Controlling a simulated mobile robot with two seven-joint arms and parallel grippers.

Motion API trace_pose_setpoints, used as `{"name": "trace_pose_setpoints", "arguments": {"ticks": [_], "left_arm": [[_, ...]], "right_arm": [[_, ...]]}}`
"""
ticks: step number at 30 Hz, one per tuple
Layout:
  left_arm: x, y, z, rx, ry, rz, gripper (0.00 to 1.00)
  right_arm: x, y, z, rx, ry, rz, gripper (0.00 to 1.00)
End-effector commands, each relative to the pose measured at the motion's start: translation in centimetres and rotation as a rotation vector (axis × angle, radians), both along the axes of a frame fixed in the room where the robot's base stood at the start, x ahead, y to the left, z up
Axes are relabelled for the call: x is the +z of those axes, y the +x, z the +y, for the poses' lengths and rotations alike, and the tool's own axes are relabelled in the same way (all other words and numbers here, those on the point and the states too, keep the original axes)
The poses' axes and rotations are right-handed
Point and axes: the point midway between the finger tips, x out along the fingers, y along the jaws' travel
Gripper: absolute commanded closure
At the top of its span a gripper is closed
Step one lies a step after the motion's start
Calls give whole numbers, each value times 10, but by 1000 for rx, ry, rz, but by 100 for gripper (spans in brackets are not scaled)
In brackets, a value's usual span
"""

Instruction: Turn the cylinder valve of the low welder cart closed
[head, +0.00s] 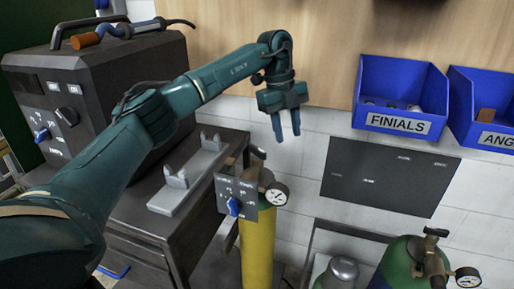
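My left gripper (288,137) hangs with its fingers pointing down, in front of the wall and above the yellow cylinder (257,248). A gap shows between its fingers, with nothing in it. The yellow cylinder stands beside the dark cart (140,235); its top carries a gauge (277,194) and a dark marked plate with a blue knob (235,207). A green cylinder (398,262) at the lower right has a valve (433,243) and another gauge (468,277). I cannot tell how far any valve is turned. My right gripper is out of view.
A dark welder box (95,95) and a grey bracket (190,175) sit on the cart. Blue bins (400,95) labelled FINIALS and ANG hang on the wall above a dark panel (385,177). A grey-topped cylinder (341,272) stands by the green one.

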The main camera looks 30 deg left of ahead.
Motion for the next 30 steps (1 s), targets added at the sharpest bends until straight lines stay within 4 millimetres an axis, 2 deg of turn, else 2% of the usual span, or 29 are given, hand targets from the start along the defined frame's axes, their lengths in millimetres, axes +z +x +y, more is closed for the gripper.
{"name": "trace_pose_setpoints", "arguments": {"ticks": [1,3,6,9,14,24,30], "left_arm": [[21,-1,25,71,66,2,66],[40,-5,50,154,137,16,66],[57,-10,72,229,194,30,66],[59,-13,79,257,216,37,66],[37,-14,79,257,217,41,66],[-33,-14,78,253,214,39,66],[-59,-13,78,253,213,37,66]], "right_arm": [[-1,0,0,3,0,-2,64],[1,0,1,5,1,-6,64],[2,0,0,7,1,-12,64],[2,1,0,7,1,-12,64],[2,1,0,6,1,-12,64],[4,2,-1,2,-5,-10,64],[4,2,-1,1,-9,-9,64]]}}
